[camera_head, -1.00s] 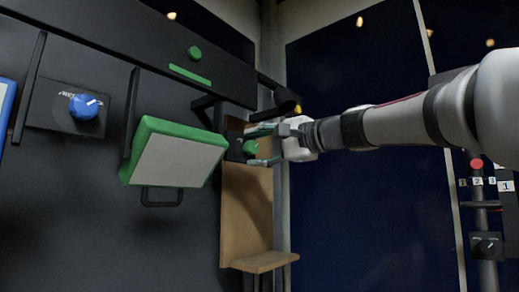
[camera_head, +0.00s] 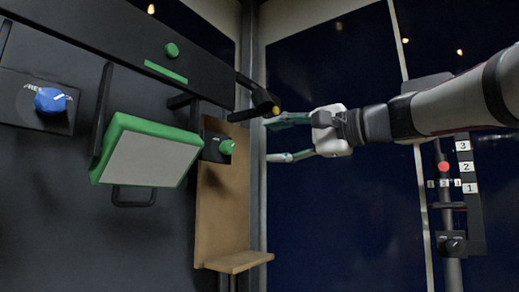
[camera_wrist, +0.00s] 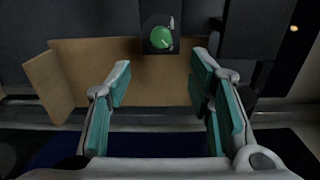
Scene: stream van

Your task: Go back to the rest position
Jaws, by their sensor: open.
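My gripper (camera_head: 288,138) is open and empty in the head view, its teal-padded fingers spread and pointing left. It also shows in the wrist view (camera_wrist: 160,85), with clear space between the fingers. The green knob (camera_head: 227,147) on its dark plate is to the left of my fingertips, apart from them. In the wrist view the green knob (camera_wrist: 160,38) is ahead, beyond and between the fingertips. My arm reaches in from the right edge of the head view.
A green-framed panel (camera_head: 146,152) and a blue knob (camera_head: 50,101) are on the dark wall at left. A brown board with a small shelf (camera_head: 239,262) stands below the green knob. A post with a red button (camera_head: 443,167) and a dark knob (camera_head: 453,243) is at right.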

